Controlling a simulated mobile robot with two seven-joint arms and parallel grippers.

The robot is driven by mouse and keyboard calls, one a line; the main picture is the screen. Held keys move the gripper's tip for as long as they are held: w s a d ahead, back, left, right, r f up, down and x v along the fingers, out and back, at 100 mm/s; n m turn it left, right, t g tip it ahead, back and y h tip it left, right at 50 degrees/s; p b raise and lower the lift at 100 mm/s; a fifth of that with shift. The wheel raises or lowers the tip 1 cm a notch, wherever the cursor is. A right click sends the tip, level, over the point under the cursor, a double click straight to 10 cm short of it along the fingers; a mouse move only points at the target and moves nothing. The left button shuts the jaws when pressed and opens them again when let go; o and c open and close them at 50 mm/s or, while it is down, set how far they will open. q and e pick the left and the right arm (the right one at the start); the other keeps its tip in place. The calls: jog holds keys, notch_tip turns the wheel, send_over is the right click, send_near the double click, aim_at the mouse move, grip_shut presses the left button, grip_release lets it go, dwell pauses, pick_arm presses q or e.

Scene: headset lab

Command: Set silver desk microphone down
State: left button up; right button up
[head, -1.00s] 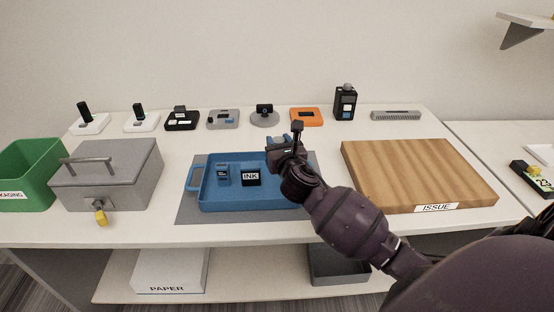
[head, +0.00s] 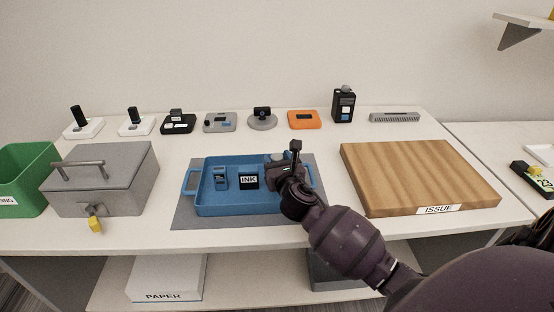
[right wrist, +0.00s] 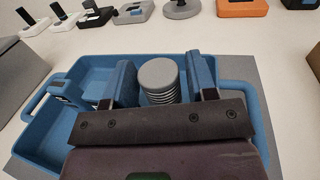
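The silver desk microphone (right wrist: 160,80), a grey round-topped cylinder with a ribbed side, stands between the two blue fingers of my right gripper (right wrist: 163,82). The fingers are close on both sides of it, and its base is hidden. In the head view my right gripper (head: 285,172) is low over the right part of the blue tray (head: 230,208), and the microphone's grey top (head: 274,158) shows there. I cannot tell whether its base touches the tray floor. My left gripper is not in view.
An ink box (head: 249,180) and a small blue item (head: 220,179) are in the tray, left of the gripper. A grey metal box (head: 105,180) stands left, a wooden board (head: 420,175) right. Several devices line the back. The table between them and the tray is clear.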

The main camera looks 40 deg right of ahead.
jog(key=shift+o, duration=0.6)
jog(key=shift+r, duration=0.2)
jog(key=p+v, duration=0.1)
jog(key=v, duration=1.1)
